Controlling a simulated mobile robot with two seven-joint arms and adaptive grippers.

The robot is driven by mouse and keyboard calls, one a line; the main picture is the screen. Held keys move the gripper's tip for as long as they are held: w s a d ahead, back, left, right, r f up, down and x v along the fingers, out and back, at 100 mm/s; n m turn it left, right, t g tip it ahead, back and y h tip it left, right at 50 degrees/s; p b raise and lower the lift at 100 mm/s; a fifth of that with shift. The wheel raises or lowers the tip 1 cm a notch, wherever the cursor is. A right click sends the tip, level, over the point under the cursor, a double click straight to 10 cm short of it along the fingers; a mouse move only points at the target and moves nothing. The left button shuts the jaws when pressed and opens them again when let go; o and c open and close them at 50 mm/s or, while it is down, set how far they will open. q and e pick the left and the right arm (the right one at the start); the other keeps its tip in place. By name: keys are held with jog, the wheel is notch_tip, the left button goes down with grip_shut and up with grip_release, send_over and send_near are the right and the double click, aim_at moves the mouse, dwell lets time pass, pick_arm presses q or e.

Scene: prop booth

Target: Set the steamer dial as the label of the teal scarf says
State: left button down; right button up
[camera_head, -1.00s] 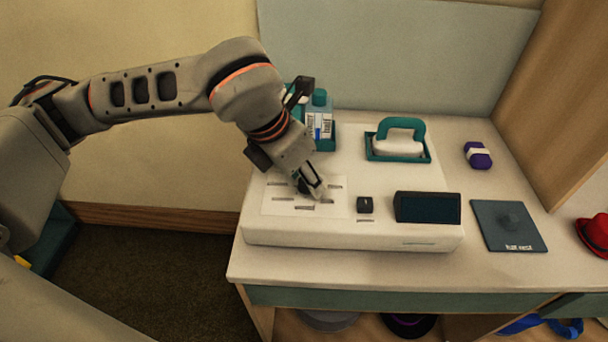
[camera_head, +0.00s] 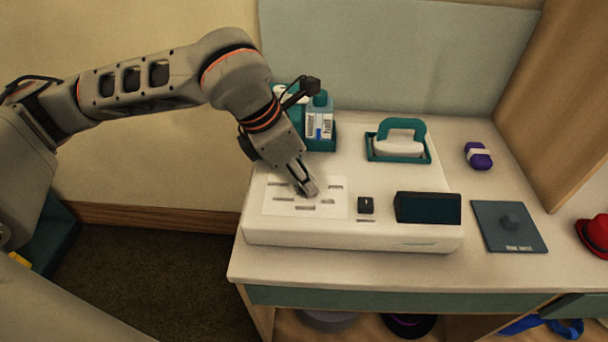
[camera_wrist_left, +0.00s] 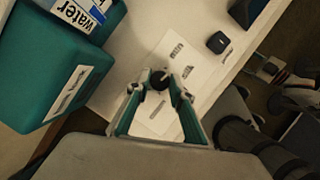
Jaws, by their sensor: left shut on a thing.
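The steamer (camera_head: 355,236) is a wide white unit on the table. Its dial panel (camera_head: 276,205) carries several small printed labels, too small to read. My left gripper (camera_head: 308,190) points down at the panel and is shut on the dark round dial. The dial (camera_wrist_left: 160,80) shows between the fingertips in the left wrist view; in the head view the fingers mostly hide it. Its pointer setting cannot be read. I cannot make out a teal scarf or its label.
A black button (camera_head: 365,205) and a dark display (camera_head: 428,208) sit right of the panel. A teal caddy with a water bottle (camera_head: 320,118) stands close behind my gripper. A teal-handled iron (camera_head: 400,140), a purple bundle (camera_head: 478,156), a dark mat (camera_head: 508,238) and a red hat (camera_head: 595,232) lie rightward.

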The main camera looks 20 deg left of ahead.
pick_arm(q)
jog(key=m+g, duration=0.1)
jog(key=m, duration=0.2)
jog(key=shift+w+r+m+h, duration=0.1)
jog(key=shift+w+m+h, duration=0.05)
jog(key=shift+m+h, duration=0.25)
jog(key=m+g, duration=0.1)
jog(key=m, duration=0.2)
jog(key=shift+w+m+g+p, duration=0.1)
jog(key=shift+m+g+p, duration=0.2)
jog(key=shift+g, duration=0.1)
jog(key=m+g, duration=0.1)
jog(key=m, duration=0.2)
jog(key=m+g, duration=0.1)
jog(key=m, duration=0.2)
jog(key=shift+w, duration=0.15)
jog(key=m+g+y, duration=0.1)
jog(key=m, duration=0.2)
jog(key=m+g, duration=0.1)
jog(key=m, duration=0.2)
jog(key=shift+w+d+m+y, duration=0.1)
jog(key=shift+d+m+y, duration=0.05)
jog(key=shift+m+y, duration=0.25)
jog(key=m+y, duration=0.1)
jog(key=m, duration=0.3)
jog(key=shift+g+p, duration=0.3)
jog(key=shift+g, duration=0.1)
jog(key=shift+d+m+y, duration=0.1)
jog(key=shift+m+y, duration=0.5)
jog(key=shift+m, duration=0.4)
